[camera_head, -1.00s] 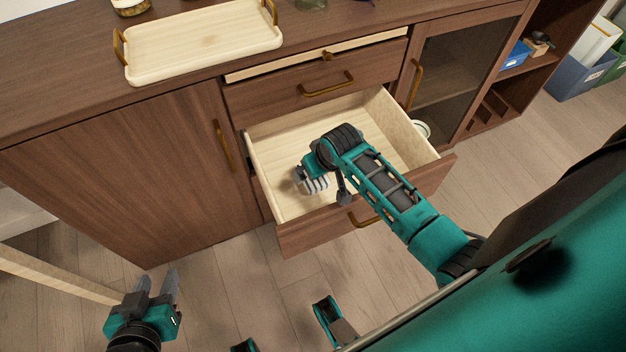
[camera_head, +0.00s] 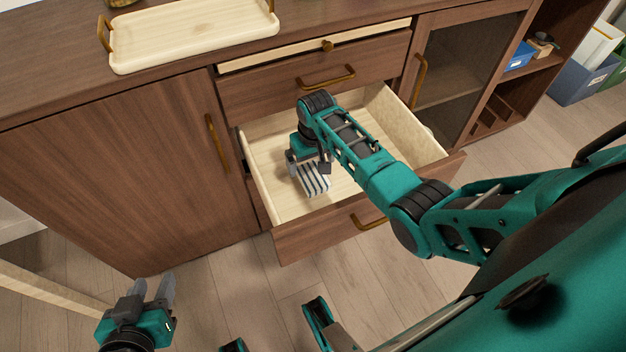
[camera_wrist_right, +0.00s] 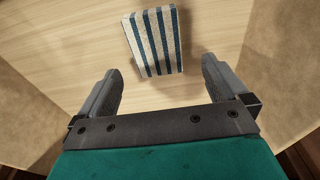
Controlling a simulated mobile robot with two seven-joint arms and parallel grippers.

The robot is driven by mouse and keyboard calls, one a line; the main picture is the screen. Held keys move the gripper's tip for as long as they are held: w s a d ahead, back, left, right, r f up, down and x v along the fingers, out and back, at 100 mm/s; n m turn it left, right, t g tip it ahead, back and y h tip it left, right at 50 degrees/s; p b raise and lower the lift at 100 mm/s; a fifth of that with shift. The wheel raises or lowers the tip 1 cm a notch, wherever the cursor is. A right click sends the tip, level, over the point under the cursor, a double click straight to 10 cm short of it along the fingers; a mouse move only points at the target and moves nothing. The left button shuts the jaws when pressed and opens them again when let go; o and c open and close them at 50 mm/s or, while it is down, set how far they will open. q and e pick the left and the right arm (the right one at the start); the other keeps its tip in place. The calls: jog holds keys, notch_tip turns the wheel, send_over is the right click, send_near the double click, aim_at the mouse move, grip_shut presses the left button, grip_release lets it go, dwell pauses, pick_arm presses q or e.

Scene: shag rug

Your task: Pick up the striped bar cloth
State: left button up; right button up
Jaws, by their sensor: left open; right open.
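The striped bar cloth (camera_head: 314,179), folded, with white and dark blue stripes, lies in the open drawer (camera_head: 280,211). In the right wrist view the cloth (camera_wrist_right: 155,42) lies on the pale drawer floor, beyond the fingertips and roughly between their lines. My right gripper (camera_wrist_right: 160,78) is open and empty, with a gap between it and the cloth. In the head view my right gripper (camera_head: 297,172) is inside the drawer beside the cloth, partly hidden by its own wrist. My left gripper (camera_head: 154,288) is open and empty over the floor at lower left.
The drawer's wooden walls surround my right gripper. A shut drawer (camera_head: 325,85) with a brass handle is above. A pale tray (camera_head: 195,35) stands on the cabinet top. A glass-fronted door (camera_head: 455,65) is at right.

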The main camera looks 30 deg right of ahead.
aim_at(313, 175)
notch_tip(313, 175, down, 5)
jog(key=b, duration=0.3)
jog(key=shift+s+d+f, duration=0.1)
jog(key=shift+d+f, duration=0.05)
jog(key=shift+c, duration=0.3)
jog(key=c, duration=1)
jog(key=shift+c, duration=0.4)
jog(key=shift+r, duration=0.2)
